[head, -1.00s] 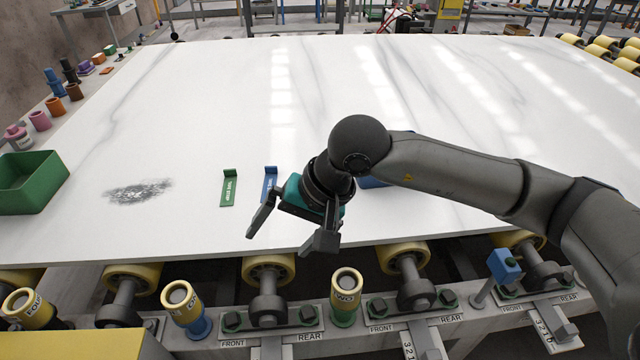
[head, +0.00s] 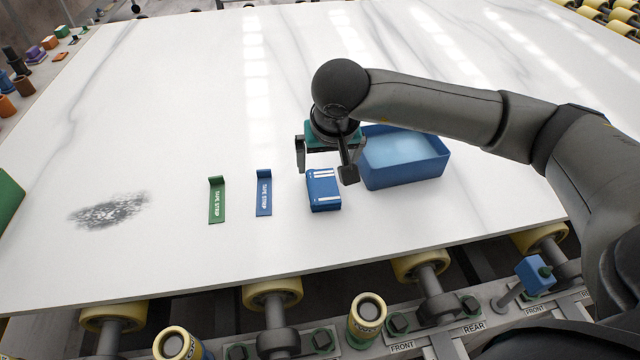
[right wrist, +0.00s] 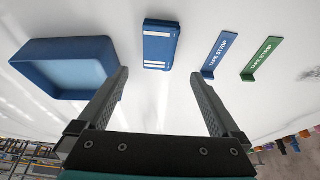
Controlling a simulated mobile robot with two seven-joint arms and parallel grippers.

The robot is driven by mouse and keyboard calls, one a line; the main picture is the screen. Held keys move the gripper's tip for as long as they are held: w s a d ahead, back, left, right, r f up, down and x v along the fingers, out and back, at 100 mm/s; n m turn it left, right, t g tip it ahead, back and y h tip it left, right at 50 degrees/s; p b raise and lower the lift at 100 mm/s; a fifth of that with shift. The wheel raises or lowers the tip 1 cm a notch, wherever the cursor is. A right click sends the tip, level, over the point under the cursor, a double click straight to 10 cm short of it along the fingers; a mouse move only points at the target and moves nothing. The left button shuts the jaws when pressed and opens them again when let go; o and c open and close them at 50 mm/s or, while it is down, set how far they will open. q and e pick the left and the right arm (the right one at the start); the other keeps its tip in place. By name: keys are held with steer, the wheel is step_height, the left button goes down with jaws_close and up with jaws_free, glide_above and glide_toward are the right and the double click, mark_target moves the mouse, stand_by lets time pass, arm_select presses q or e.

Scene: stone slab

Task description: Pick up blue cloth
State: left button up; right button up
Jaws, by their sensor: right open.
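The blue cloth (head: 323,192) looks like a small thick folded block with white stripes, lying on the white slab. It also shows in the right wrist view (right wrist: 160,45), ahead of and between the fingertips. My right gripper (head: 324,166) is open and empty, just behind and above the cloth in the head view. Its two fingers also show in the right wrist view (right wrist: 159,75), apart from the cloth. In the head view one finger overlaps the cloth's upper right side, and I cannot tell the exact height gap. My left gripper is not in view.
A blue tray (head: 410,180) stands close to the right of the cloth. A blue tape strip (head: 264,195) and a green one (head: 216,202) lie to its left. A dark smudge (head: 108,211) marks the white slab (head: 180,110). Rollers (head: 273,292) line the front edge.

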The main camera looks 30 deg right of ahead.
glide_toward(323, 185)
steer(key=shift+b+x, duration=0.4)
steer(key=shift+x, duration=0.8)
steer(key=shift+f, duration=0.4)
steer(key=shift+w+f, duration=0.25)
steer(key=shift+f, duration=0.15)
steer(key=b+x, duration=0.1)
steer(key=x, duration=0.3)
steer(key=shift+w+d+f, duration=0.15)
steer(key=shift+w+f, duration=0.05)
steer(key=shift+f, duration=0.05)
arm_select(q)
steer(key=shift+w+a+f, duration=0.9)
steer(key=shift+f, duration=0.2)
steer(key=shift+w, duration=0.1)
arm_select(e)
steer(key=c, duration=0.9)
steer(key=shift+c, duration=1.4)
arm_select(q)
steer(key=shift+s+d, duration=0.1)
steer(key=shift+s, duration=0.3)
